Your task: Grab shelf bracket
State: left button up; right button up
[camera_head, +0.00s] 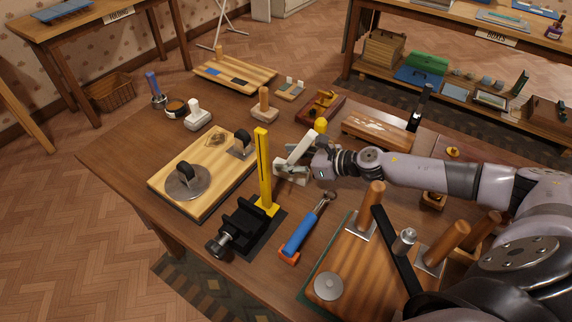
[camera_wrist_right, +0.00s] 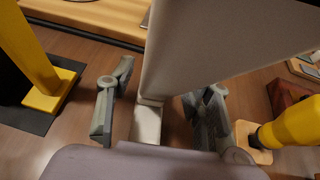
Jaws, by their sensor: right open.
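A pale grey-white angled piece, which looks like the shelf bracket (camera_head: 297,148), stands tilted on the wooden table in the head view. In the right wrist view the bracket (camera_wrist_right: 205,50) is a broad pale plate with a narrower pale part below, between the fingers. My right gripper (camera_head: 292,169) is at its lower part, and in the right wrist view the gripper (camera_wrist_right: 160,112) is open with one finger on each side. A gap shows on the left finger's side; contact on the right is unclear. My left gripper is not in view.
A yellow upright bar (camera_head: 263,172) at a black vise (camera_head: 242,226) stands close left. A blue-handled tool (camera_head: 303,232) lies in front. A yellow-topped object (camera_wrist_right: 295,122) is close on the right in the wrist view. A wooden board (camera_head: 205,170) lies left.

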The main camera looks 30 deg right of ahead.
jog(key=shift+s, duration=0.3)
jog(key=shift+s+r, duration=0.2)
jog(key=shift+s, duration=0.1)
jog(key=shift+c, duration=0.4)
jog(key=shift+w+f, duration=0.1)
jog(key=c, duration=0.4)
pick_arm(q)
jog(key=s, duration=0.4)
pick_arm(e)
jog(key=shift+c, duration=2)
grip_shut()
jog(key=shift+r, duration=0.5)
pick_arm(q)
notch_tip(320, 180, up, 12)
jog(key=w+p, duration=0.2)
jog(key=p, duration=1)
pick_arm(e)
notch_tip(320, 180, up, 19)
jog(key=shift+r, duration=0.15)
